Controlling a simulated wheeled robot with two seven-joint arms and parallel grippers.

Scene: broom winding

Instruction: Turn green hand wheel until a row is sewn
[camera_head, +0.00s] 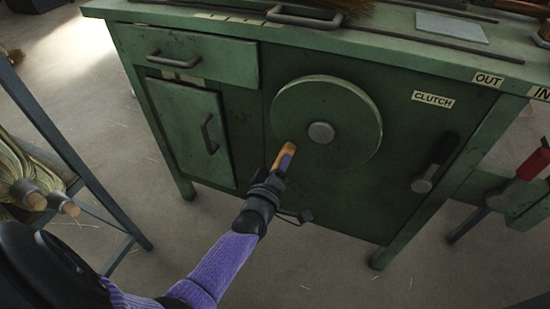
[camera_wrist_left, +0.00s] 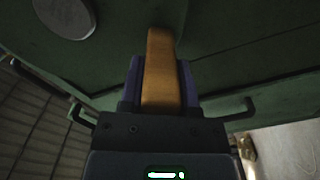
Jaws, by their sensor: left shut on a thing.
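The green hand wheel (camera_head: 345,108) is a round disc on the front of the green cabinet, with a grey hub (camera_head: 321,132) at its middle. A wooden handle (camera_head: 286,150) stands out at the wheel's lower left. My left gripper (camera_head: 281,164) is shut on this handle. In the left wrist view the orange-brown handle (camera_wrist_left: 161,70) lies between the dark fingers, and the hub (camera_wrist_left: 66,16) shows at the top left. My right gripper is not in view.
A black clutch lever (camera_head: 436,160) sits below the CLUTCH label (camera_head: 433,99), right of the wheel. The cabinet (camera_head: 232,150) has a drawer and a door at left. A red-handled lever (camera_head: 533,162) is at far right. Broom heads (camera_head: 25,175) lie on a rack at left.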

